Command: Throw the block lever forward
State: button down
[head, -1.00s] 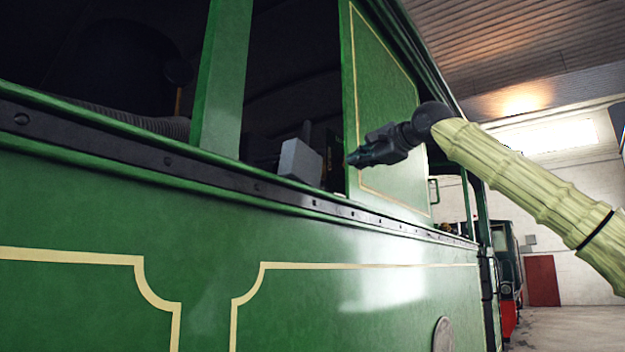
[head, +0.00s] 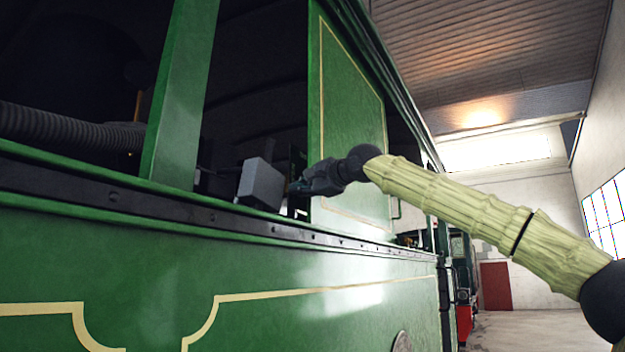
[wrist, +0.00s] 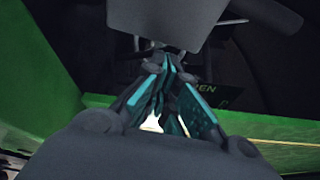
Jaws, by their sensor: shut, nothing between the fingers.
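The grey block (head: 261,184), which I take to be the block lever, stands slightly tilted at the sill of the green tram's cab opening. It also fills the top middle of the wrist view (wrist: 165,20). My gripper (head: 296,188) is just right of the block at the opening, with its fingers pointing left. In the wrist view my gripper (wrist: 168,62) has its fingertips together and empty, just below the block's edge. I cannot tell whether they touch it. The lower part of the block's mounting is hidden behind the sill.
The green sill (head: 330,243) runs below the opening. A green post (head: 182,95) stands left of the block and a green panel (head: 350,120) right of it. A ribbed hose (head: 60,125) lies inside at left. A dark sign ending in "EN" (wrist: 205,88) sits near the fingers.

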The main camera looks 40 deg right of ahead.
jog(key=shift+w+p, duration=1)
jog(key=shift+w, duration=0.5)
jog(key=shift+s, duration=0.1)
jog(key=shift+d+f, duration=0.1)
jog(key=shift+d, duration=0.1)
